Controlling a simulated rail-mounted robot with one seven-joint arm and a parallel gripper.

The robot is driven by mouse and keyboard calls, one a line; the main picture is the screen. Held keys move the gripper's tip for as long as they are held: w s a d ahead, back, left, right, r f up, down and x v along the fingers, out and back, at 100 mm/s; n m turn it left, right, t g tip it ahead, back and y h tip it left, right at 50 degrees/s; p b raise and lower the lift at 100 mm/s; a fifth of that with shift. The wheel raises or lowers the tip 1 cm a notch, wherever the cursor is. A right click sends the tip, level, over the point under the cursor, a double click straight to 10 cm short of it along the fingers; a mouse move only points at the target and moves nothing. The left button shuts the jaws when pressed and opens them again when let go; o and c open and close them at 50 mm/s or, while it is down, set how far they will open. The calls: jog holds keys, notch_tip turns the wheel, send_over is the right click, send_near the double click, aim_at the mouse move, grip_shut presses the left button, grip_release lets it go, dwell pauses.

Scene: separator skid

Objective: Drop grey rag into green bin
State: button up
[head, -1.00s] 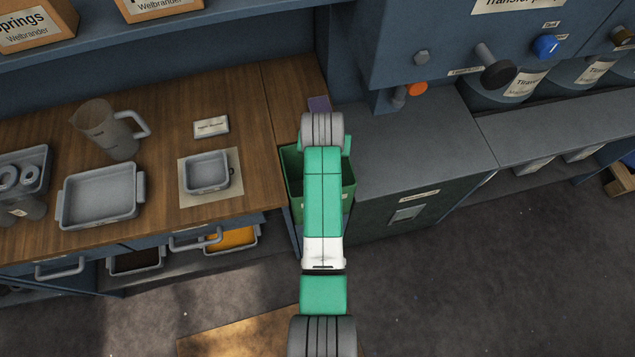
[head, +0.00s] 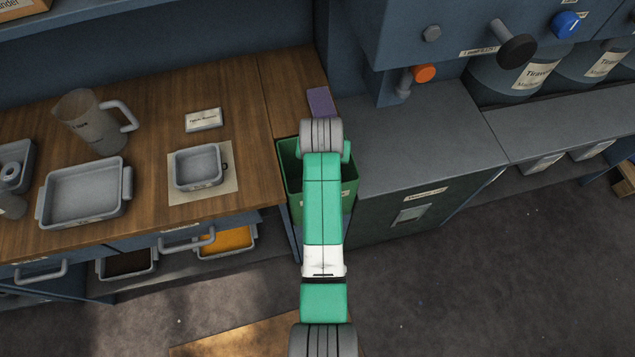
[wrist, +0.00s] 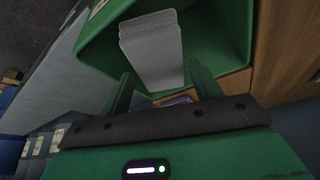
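The green bin (head: 291,183) stands in the gap between the wooden bench and the grey cabinet, partly hidden by my arm. In the wrist view its open inside (wrist: 218,38) fills the top. The grey rag (wrist: 152,48), a pale folded block with layered edges, shows inside the bin's outline, tilted towards the rim nearest my fingers. My gripper (wrist: 160,70) is over the bin with its two green fingers spread apart. The rag shows beyond and between the fingertips, with no clear contact. In the head view my arm hides the gripper and the rag.
A purple block (head: 320,102) lies on the bench behind the bin. The bench (head: 110,190) also holds a jug (head: 88,122), a large grey tray (head: 84,194), a small tray (head: 199,166) on a mat and a label card (head: 204,119). The grey cabinet top (head: 420,145) is clear.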

jog(key=shift+o, duration=1.3)
jog(key=shift+r, duration=0.1)
jog(key=p+v, duration=0.3)
jog(key=v, duration=0.4)
jog(key=shift+s+r, duration=0.15)
jog(key=shift+r, duration=0.2)
